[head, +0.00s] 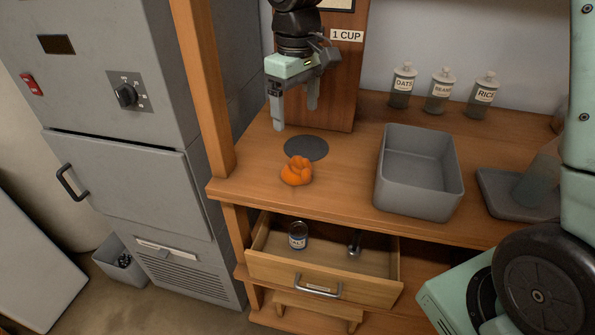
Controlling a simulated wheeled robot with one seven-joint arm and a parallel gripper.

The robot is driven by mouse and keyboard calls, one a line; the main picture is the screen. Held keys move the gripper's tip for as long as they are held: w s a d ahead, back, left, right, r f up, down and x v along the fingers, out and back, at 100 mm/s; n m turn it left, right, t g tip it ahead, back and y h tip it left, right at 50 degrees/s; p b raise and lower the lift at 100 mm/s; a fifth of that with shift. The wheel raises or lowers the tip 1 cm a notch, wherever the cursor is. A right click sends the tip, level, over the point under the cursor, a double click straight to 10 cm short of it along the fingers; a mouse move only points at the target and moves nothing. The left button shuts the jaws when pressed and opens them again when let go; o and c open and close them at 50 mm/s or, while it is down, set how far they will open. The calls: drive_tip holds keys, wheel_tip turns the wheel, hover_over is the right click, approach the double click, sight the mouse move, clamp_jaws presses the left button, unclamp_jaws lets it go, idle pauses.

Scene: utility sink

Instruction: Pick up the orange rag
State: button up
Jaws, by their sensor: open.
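The orange rag (297,171) lies crumpled in a small heap on the wooden counter, near its front left corner. It sits just in front of a dark round mat (306,147) and may touch its edge. My gripper (296,119) points down above the counter, behind the rag and the mat in the head view. Its two fingers are apart with nothing between them.
A grey bin (419,205) stands right of the rag. An open drawer (322,291) below holds a small can (298,235) and a metal object (355,243). A wooden post (204,90) rises at the left. Labelled jars (440,91) stand at the back.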

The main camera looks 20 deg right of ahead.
sight(296, 168)
wheel_tip(296, 168, down, 15)
drive_tip(key=shift+f+p, duration=0.1)
drive_tip(key=shift+p, duration=0.8)
drive_tip(key=c, duration=1.1)
drive_tip(key=shift+c, duration=0.2)
wheel_tip(296, 168, up, 10)
drive_tip(key=shift+b, duration=0.45)
drive_tip(key=o, duration=0.3)
drive_tip(key=shift+c, duration=0.7)
drive_tip(key=shift+s, duration=0.15)
